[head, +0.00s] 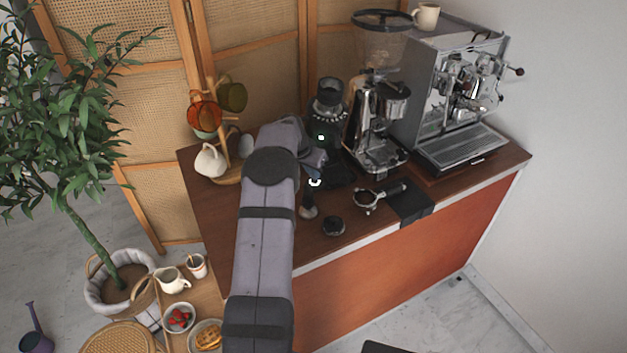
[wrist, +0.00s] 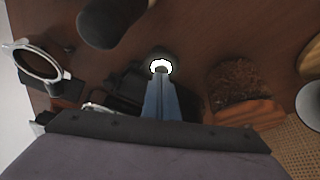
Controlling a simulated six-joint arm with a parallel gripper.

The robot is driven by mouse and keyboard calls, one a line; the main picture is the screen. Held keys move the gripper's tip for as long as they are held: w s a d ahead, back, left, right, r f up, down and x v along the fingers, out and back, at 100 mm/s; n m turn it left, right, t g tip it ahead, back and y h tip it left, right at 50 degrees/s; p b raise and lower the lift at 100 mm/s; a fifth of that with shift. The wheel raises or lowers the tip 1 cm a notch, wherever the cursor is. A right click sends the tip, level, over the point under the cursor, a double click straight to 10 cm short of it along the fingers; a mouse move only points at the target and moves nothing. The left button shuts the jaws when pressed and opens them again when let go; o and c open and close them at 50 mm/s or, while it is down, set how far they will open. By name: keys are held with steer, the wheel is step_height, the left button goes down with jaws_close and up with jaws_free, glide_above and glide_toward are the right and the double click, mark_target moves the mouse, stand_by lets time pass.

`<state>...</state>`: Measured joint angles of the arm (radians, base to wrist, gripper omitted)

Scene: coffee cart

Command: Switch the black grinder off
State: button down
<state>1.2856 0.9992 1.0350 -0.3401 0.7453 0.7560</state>
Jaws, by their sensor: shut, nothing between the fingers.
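The black grinder (head: 328,108) stands on the brown cart top, left of the chrome grinder, with a small light on its body. A glowing white ring (head: 315,182) shows low at its front; it also shows in the wrist view (wrist: 160,66). My gripper (head: 316,165) is in front of the black grinder and hides part of its lower body. In the wrist view its shut, empty fingers (wrist: 161,76) point at the ring, their tips overlapping its edge. I cannot tell whether they touch it.
A chrome grinder (head: 378,125) and an espresso machine (head: 410,105) stand to the right. A portafilter (head: 366,200), a black mat (head: 412,212), a tamper (head: 308,210) and a small black round object (head: 333,226) lie near the front edge.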

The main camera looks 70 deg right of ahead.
mark_target(314, 181)
steer(key=shift+f, duration=0.15)
steer(key=shift+r+p, duration=0.6)
steer(key=shift+r, duration=0.7)
steer(key=shift+r, duration=0.15)
steer(key=shift+r+p, duration=0.8)
steer(key=shift+r, duration=0.55)
